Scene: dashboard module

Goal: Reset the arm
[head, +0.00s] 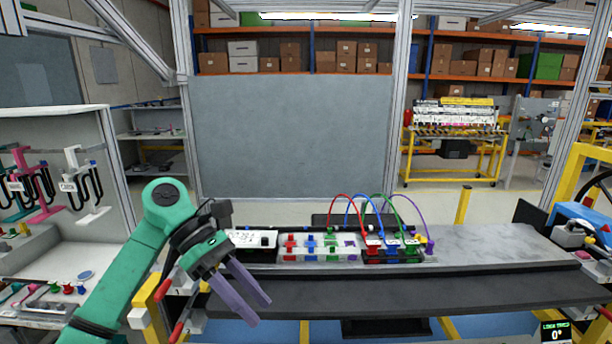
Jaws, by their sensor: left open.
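My left arm, green with dark joints, comes in from the lower left in the head view. Its gripper (254,309) has two purple-grey fingers that point down and right. The fingers are apart and nothing shows between them. The gripper hangs in front of the table's left part, near its front edge. The dashboard module (320,248) lies on the table behind it, with red, blue and green connectors and switches. Coloured cables (363,203) in red, blue, green and purple arch up from its right part. My right gripper is not in view.
The dark front ledge (430,293) of the workbench runs across the view. The grey tabletop (490,247) right of the module is mostly clear. A shelf unit (60,250) with hanging tools stands at left. A metal post (400,110) rises behind the bench.

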